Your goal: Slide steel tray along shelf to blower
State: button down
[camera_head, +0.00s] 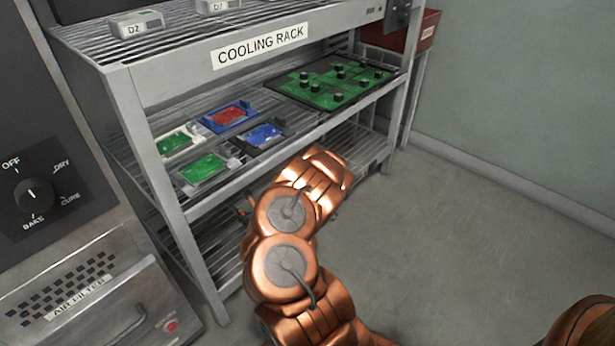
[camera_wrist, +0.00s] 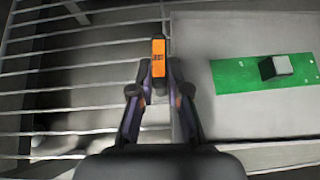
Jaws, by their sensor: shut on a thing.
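In the wrist view a light grey steel tray (camera_wrist: 194,55) lies over the shelf wires, carrying a green circuit board (camera_wrist: 235,74) with a dark block on it. An orange tab (camera_wrist: 158,60) with small lettering stands at its left edge. My gripper (camera_wrist: 158,80) is shut on this tab, one finger on each side. In the head view my copper arm hides the gripper and the tray. I cannot make out a blower in either view.
The grey cooling rack (camera_head: 125,90) has wire shelves. Its middle shelf holds small boards in coloured frames and a large black tray (camera_head: 293,97) of green boards. A panel with a dial (camera_head: 31,194) stands at left. The floor (camera_head: 470,250) at right is clear.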

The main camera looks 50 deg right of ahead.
jog(key=shift+a+r+p, duration=0.1)
jog(key=shift+a+p, duration=1.85)
jog(key=shift+p, duration=0.3)
jog(key=shift+w+a+p, duration=0.1)
jog(key=shift+a+p, duration=1.55)
jog(key=shift+a, duration=1)
jog(key=c, duration=1.1)
grip_release()
jog(key=shift+o, duration=0.2)
